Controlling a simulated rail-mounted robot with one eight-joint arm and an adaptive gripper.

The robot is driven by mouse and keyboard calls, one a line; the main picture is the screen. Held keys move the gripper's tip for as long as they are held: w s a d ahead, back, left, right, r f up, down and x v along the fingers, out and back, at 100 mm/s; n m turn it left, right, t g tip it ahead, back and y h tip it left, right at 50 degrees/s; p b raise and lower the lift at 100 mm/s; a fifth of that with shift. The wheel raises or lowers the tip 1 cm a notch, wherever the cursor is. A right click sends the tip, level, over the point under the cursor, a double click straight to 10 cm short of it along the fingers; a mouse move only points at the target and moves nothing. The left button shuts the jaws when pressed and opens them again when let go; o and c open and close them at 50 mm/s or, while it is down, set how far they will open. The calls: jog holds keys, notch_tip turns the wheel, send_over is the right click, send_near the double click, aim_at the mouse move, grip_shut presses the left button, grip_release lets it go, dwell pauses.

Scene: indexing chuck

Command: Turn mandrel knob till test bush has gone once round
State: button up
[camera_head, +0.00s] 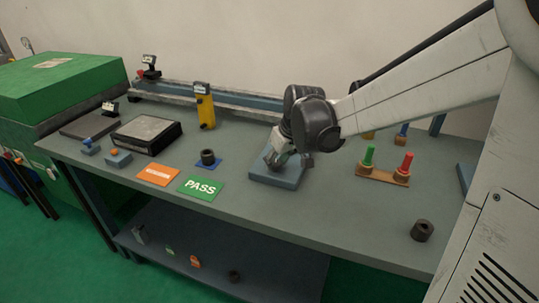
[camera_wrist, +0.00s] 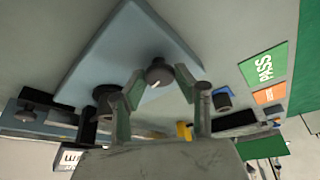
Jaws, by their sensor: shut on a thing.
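My gripper (camera_head: 290,161) is over the blue-grey fixture base (camera_head: 262,178) in the middle of the bench. In the wrist view the dark round mandrel knob (camera_wrist: 158,72), with a pale mark on it, sits between my two fingers, and my gripper is shut on it. The fixture's plate (camera_wrist: 125,45) fills the area behind the knob in that view. A dark cylinder (camera_wrist: 105,92) beside my left finger, partly hidden, may be the test bush; I cannot tell for sure. In the head view my gripper and wrist hide the knob and most of the fixture.
A dark bush stands on a blue pad (camera_head: 208,158), beside the green PASS card (camera_head: 200,188) and an orange card (camera_head: 158,175). A wooden stand (camera_head: 382,177) holds green and red plugs. Another dark bush (camera_head: 422,231) stands at front right. The front bench between is clear.

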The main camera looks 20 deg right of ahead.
jog(key=shift+n, duration=0.6)
jog(key=shift+g, duration=0.3)
jog(key=o, duration=1.1)
jog(key=v, duration=1.2)
jog(key=shift+d, duration=0.35)
jog(key=shift+s+y, duration=0.2)
jog(key=shift+y, duration=0.1)
